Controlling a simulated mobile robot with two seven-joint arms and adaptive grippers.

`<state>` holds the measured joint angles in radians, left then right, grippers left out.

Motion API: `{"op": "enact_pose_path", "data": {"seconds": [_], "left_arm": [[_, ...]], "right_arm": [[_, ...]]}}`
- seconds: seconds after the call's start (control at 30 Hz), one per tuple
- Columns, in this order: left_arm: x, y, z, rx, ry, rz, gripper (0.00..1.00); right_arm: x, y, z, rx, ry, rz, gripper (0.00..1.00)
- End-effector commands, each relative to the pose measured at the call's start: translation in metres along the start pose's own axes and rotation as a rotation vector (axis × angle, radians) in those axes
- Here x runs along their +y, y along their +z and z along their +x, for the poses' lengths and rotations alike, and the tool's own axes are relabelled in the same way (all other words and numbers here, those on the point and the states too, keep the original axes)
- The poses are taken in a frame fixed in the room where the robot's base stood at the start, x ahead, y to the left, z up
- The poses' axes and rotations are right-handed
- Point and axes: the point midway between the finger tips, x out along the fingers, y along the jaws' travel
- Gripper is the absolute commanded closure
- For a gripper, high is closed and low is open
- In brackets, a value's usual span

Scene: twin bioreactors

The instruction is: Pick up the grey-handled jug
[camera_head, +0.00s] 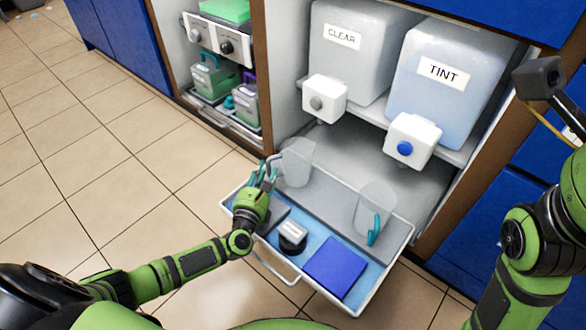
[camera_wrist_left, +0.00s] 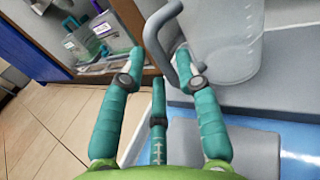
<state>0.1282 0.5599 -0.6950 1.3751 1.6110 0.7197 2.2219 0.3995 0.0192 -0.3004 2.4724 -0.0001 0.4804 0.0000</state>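The grey-handled jug (camera_head: 299,163) is a clear, empty-looking vessel standing upright on the pulled-out tray (camera_head: 335,195). Its grey handle (camera_wrist_left: 153,38) shows in the left wrist view, at the left of the clear jug body (camera_wrist_left: 225,40). My left gripper (camera_head: 267,172) is at the handle side of this jug. Its teal fingers (camera_wrist_left: 160,70) are spread, with the handle between and just beyond the tips; I cannot tell whether they touch. A second clear jug (camera_head: 376,203) with a teal handle stands farther right on the tray. My right arm shows at the right, but its gripper does not.
Above the tray are the CLEAR tank (camera_head: 345,65) and the TINT tank (camera_head: 445,85) with white tap blocks. A blue pad (camera_head: 336,266) and a black-and-white device (camera_head: 292,238) lie at the tray's front. Cabinet shelves (camera_head: 220,75) stand left.

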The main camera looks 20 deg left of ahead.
Motion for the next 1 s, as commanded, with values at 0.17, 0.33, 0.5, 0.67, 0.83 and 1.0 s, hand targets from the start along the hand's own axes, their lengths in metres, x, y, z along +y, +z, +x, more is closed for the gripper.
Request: {"op": "enact_pose_path", "data": {"seconds": [0.17, 0.33, 0.5, 0.67, 0.83, 1.0], "left_arm": [[0.001, -0.002, 0.022, -0.001, 0.000, 0.001, 0.67], [0.001, -0.001, 0.025, 0.002, 0.000, 0.002, 0.67], [0.001, -0.001, 0.025, 0.001, 0.000, 0.002, 0.95], [0.000, -0.001, 0.025, 0.001, 0.000, 0.002, 1.00], [0.000, 0.000, 0.025, 0.000, 0.000, 0.002, 1.00], [0.000, 0.003, 0.025, 0.000, 0.000, 0.001, 1.00]], "right_arm": [[-0.003, -0.008, 0.004, 0.035, -0.010, -0.003, 0.60], [-0.003, -0.008, 0.006, 0.037, -0.012, -0.004, 0.60], [-0.003, -0.008, 0.006, 0.037, -0.012, -0.004, 0.60], [-0.003, -0.008, 0.006, 0.037, -0.012, -0.004, 0.60], [-0.003, -0.008, 0.006, 0.037, -0.012, -0.004, 0.60], [-0.003, -0.008, 0.009, 0.039, -0.012, -0.003, 0.60]]}}
